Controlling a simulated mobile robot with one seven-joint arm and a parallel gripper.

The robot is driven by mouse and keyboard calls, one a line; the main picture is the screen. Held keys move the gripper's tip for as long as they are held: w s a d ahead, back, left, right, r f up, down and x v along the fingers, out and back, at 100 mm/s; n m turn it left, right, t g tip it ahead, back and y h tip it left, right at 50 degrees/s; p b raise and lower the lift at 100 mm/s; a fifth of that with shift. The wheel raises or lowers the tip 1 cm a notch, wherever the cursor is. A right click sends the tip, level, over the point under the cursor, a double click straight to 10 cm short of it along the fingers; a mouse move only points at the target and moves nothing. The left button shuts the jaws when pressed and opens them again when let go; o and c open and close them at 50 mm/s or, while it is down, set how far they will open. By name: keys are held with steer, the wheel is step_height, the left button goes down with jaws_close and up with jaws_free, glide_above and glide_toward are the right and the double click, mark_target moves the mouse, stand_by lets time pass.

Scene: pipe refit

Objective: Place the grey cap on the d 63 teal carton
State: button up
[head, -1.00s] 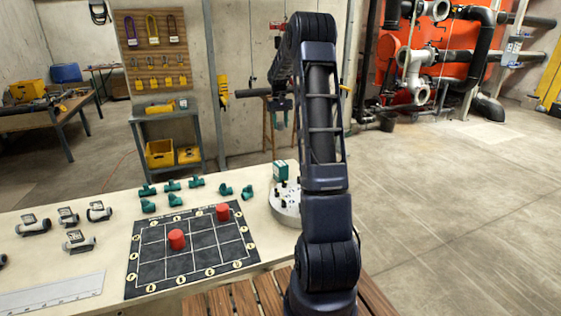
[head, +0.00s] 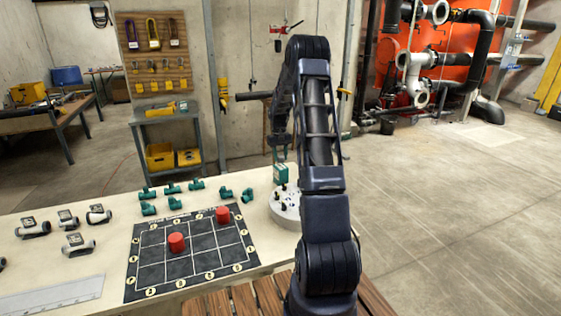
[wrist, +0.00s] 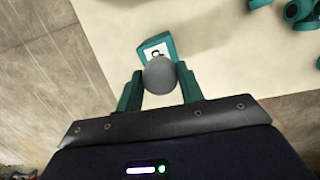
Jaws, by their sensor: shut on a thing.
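My gripper (wrist: 158,84) has teal fingers and is shut on the grey cap (wrist: 160,74), which looks round from above in the wrist view. The teal carton (wrist: 146,46) with a white label on top lies just beyond the cap and partly beneath it in that view. I cannot tell whether cap and carton touch. In the head view the teal carton (head: 281,174) stands at the table's right end by a round grey stand. My gripper (head: 280,154) is just above the carton there, and the cap cannot be made out.
The round grey stand (head: 287,219) with black pegs is partly hidden by my arm. Several teal pipe fittings (head: 172,188) stand left of it. A black grid mat (head: 205,262) holds two red cylinders (head: 177,242). Grey pipe pieces (head: 78,246) lie at the left.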

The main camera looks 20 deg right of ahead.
steer(key=shift+f, duration=1.25)
steer(key=shift+f, duration=0.15)
steer(key=o, duration=0.9)
steer(key=shift+o, duration=0.2)
